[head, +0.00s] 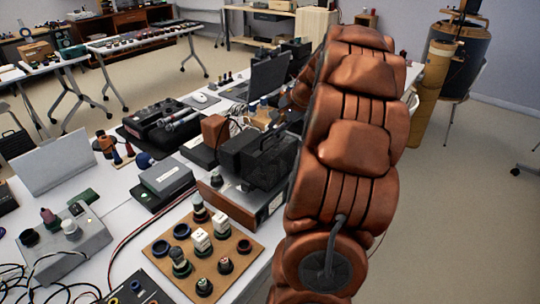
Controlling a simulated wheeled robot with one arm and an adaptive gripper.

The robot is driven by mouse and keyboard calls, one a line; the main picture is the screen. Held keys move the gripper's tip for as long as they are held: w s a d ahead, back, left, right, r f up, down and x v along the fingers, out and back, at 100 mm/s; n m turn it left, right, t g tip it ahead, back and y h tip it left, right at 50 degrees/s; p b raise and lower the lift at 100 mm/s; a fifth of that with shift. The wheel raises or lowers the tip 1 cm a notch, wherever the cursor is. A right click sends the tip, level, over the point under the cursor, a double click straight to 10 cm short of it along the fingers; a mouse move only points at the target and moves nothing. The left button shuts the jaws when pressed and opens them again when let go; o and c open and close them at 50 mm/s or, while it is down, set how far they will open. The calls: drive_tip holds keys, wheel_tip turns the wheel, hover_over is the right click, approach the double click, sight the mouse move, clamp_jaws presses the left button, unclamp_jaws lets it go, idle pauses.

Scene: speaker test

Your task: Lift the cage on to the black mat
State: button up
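My orange-brown arm rises in the right middle of the head view and bends over at the top. A dark, boxy thing (243,160) with an angular, handle-like top is on or just behind a wood-sided device on the table, left of my arm. I cannot tell whether it is the cage. A flat black base (130,133) lies under a black device farther back; it may be the black mat, but this is unclear.
The white table (127,222) is crowded. A brown board (213,280) with several knobs and rings is near the front, with a grey box (167,177) behind it. An open laptop (268,78) stands farther back.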

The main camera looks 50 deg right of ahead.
sight(270, 135)
drive_tip(key=shift+p+x, duration=0.9)
drive_tip(key=shift+x, duration=2.3)
drive_tip(key=shift+s, duration=0.15)
clamp_jaws()
